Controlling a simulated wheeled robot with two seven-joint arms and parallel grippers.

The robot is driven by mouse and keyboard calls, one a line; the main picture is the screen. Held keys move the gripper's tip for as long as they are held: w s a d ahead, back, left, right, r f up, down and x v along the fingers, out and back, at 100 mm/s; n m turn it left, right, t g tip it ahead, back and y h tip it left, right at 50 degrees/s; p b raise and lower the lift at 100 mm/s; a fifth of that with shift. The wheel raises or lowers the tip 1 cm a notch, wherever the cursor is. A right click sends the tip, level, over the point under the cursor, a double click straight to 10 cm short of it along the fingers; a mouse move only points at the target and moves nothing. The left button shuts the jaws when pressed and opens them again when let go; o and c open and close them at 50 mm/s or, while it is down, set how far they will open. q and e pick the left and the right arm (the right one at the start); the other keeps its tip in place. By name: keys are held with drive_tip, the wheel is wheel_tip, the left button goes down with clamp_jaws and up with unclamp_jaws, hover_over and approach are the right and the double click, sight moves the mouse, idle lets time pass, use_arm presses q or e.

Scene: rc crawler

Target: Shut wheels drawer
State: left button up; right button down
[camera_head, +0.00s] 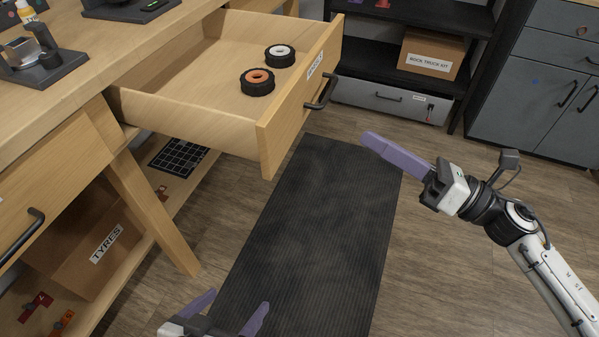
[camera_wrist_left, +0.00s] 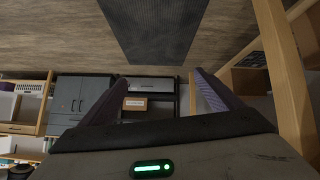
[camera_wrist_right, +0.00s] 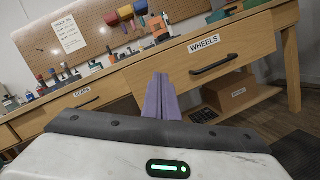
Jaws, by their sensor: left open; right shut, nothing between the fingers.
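The wheels drawer (camera_head: 279,133) stands pulled out of the wooden bench in the head view. Inside it lie a black wheel with an orange hub (camera_head: 257,81) and a black wheel with a white hub (camera_head: 280,56). Its dark handle (camera_head: 321,96) is on the front; handle and WHEELS label also show in the right wrist view (camera_wrist_right: 213,65). My right gripper (camera_head: 374,141) is shut and empty, to the right of the drawer front and apart from it; its fingers show together in the right wrist view (camera_wrist_right: 160,78). My left gripper (camera_head: 238,300) is open and empty, low at the bottom edge.
A black mat (camera_head: 310,230) lies on the floor in front of the bench. A TYRES box (camera_head: 75,262) sits on the bench's lower shelf. Black shelves with a truck kit box (camera_head: 432,50) and grey cabinets (camera_head: 548,85) stand behind. Floor around the mat is clear.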

wheel_tip(320, 180, down, 3)
drive_tip(key=s+n+g+b, duration=0.15)
drive_tip(key=n+g, duration=0.25)
drive_tip(key=n, duration=0.4)
approach(282, 135)
drive_tip(key=shift+n, duration=0.3)
drive_tip(key=x, duration=0.5)
drive_tip(key=shift+w+a+r, duration=0.1)
drive_tip(key=shift+w+a, duration=0.1)
drive_tip(key=shift+a, duration=0.45)
drive_tip(key=shift+w+a, duration=0.1)
